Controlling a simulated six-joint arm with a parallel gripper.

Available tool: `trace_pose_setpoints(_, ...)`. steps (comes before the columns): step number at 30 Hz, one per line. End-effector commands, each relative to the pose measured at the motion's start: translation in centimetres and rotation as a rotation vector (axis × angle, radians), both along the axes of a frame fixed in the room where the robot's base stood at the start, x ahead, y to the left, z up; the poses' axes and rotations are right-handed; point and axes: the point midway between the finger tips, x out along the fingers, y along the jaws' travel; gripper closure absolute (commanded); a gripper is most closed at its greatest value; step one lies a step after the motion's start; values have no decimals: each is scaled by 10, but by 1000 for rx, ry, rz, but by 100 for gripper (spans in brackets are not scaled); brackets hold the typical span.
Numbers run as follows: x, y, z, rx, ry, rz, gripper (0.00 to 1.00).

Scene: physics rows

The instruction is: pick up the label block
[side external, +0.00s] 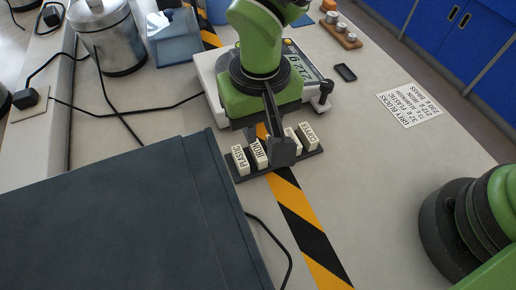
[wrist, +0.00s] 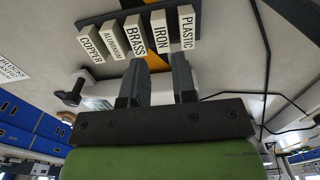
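Several white label blocks stand in a row on a dark rack (side external: 241,178). In the wrist view they read COPPER (wrist: 92,42), ALUMINIUM (wrist: 115,41), BRASS (wrist: 136,41), IRON (wrist: 160,34) and PLASTIC (wrist: 187,27). The side view shows PLASTIC (side external: 241,160), IRON (side external: 260,153) and COPPER (side external: 308,135); my gripper hides BRASS there. My gripper (side external: 268,148) points down at the rack. In the wrist view its two fingers (wrist: 160,62) are apart, with a gap between them in line with IRON. I cannot tell whether a finger touches a block.
A white scale (side external: 206,86) stands behind the rack. A large dark box (side external: 110,215) stands close at the left. A metal canister (side external: 107,40) and a blue container (side external: 172,42) are farther back. A printed card (side external: 409,105) lies right.

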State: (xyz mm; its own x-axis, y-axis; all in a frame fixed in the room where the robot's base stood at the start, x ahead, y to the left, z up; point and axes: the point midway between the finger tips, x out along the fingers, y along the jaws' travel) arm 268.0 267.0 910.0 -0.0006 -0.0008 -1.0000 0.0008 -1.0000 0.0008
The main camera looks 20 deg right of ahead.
Motion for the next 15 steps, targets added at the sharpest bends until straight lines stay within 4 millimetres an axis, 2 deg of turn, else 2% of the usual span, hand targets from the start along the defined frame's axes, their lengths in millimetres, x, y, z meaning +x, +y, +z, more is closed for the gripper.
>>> trace_pose_setpoints(8,3,0,-27,-1,1,-2,74)
trace_pose_setpoints(15,8,1,-62,-1,1,-1,74)
